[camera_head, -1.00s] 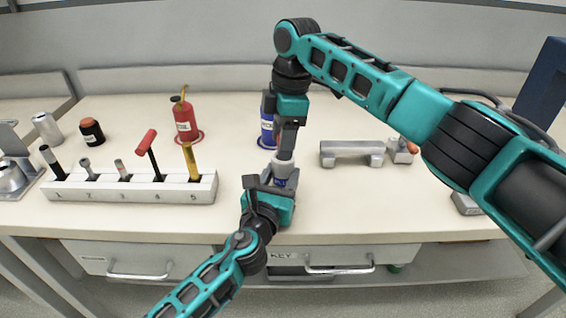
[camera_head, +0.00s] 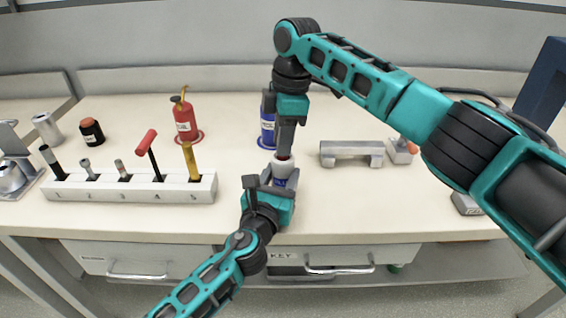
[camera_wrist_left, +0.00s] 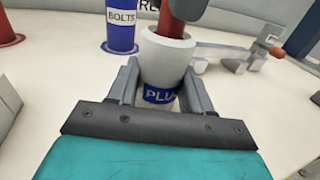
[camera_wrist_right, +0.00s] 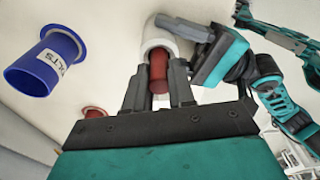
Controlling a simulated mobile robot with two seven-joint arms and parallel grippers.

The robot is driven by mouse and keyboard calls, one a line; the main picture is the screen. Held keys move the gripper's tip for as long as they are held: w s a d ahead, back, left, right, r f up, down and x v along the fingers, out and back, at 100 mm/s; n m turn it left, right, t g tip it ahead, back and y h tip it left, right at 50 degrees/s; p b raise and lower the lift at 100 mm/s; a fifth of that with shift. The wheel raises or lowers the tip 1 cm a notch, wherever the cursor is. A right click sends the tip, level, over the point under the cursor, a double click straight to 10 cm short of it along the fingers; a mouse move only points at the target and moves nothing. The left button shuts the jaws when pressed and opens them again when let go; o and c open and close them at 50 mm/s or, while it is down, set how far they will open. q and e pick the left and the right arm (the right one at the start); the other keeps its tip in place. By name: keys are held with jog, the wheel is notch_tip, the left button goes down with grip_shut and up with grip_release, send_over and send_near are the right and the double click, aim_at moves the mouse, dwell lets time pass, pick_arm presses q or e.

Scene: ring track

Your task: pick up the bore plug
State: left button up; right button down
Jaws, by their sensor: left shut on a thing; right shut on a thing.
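A white cup (camera_head: 283,170) with a blue label reading "PLU…" stands near the bench's front. My left gripper (camera_head: 279,181) is shut around it; the cup also shows between the fingers in the left wrist view (camera_wrist_left: 165,62). My right gripper (camera_head: 285,150) is above the cup, pointing down, shut on a red cylinder, which I take for the bore plug (camera_wrist_right: 158,72). The red plug also shows at the cup's mouth in the left wrist view (camera_wrist_left: 172,27). Its lower end is hidden by the cup's rim, so I cannot tell how deep it sits.
A blue "BOLTS" container (camera_wrist_left: 121,27) stands just behind the cup. A red canister (camera_head: 185,120) stands farther left. A numbered white rack (camera_head: 120,190) with several tools lies left. A grey bridge-shaped block (camera_head: 350,149) lies right. Bare bench lies in front of the block.

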notch_tip(320, 180, up, 18)
dwell(0.6)
pick_arm(q)
jog(key=o, duration=1.1)
jog(key=shift+s, duration=0.1)
